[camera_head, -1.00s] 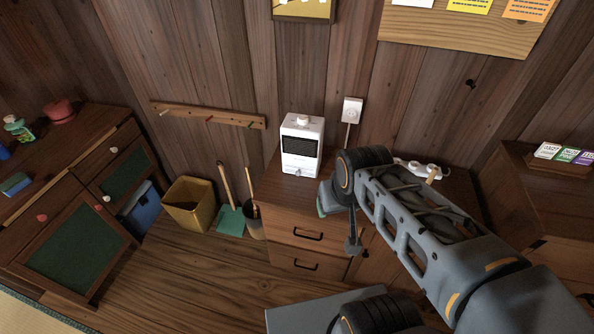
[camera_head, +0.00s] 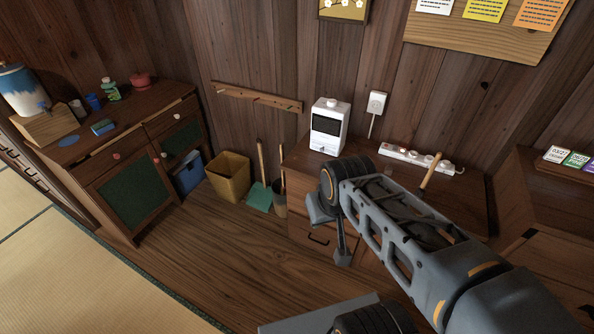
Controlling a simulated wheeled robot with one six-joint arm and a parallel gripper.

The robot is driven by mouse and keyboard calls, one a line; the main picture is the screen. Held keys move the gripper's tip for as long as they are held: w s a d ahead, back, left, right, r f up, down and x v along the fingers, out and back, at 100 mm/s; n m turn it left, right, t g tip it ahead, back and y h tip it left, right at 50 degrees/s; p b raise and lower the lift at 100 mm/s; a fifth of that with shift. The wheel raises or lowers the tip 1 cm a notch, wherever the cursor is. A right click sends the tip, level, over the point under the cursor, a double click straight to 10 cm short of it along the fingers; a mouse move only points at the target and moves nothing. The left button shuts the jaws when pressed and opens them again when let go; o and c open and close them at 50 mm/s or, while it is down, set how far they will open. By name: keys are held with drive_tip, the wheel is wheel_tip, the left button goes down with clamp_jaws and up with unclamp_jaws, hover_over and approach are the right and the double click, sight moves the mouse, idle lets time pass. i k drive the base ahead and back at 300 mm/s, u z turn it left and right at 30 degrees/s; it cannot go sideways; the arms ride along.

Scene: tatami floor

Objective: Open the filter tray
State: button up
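A white box-shaped appliance (camera_head: 329,126) with a dark front panel and a knob on top stands upright on a low wooden cabinet (camera_head: 300,158). A small knob shows low on its front, where a tray may be; I cannot make out a separate open tray. My arm reaches in from the lower right, and its end is in front of the cabinet, below the appliance and apart from it. I see nothing held.
A white power strip (camera_head: 420,158) lies right of the appliance, with a wooden stick-like thing (camera_head: 433,172) near it. A yellow bin (camera_head: 229,178), green dustpan (camera_head: 260,196) and blue bin (camera_head: 187,174) stand left. A sideboard (camera_head: 130,165) is further left. Open floor lies before them.

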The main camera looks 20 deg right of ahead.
sight(322, 147)
drive_tip(key=z, duration=0.3)
drive_tip(key=k, duration=0.35)
drive_tip(key=u, duration=1.6)
drive_tip(key=i, duration=0.85)
drive_tip(key=z, duration=0.85)
drive_tip(key=i, duration=0.85)
drive_tip(key=z, duration=1)
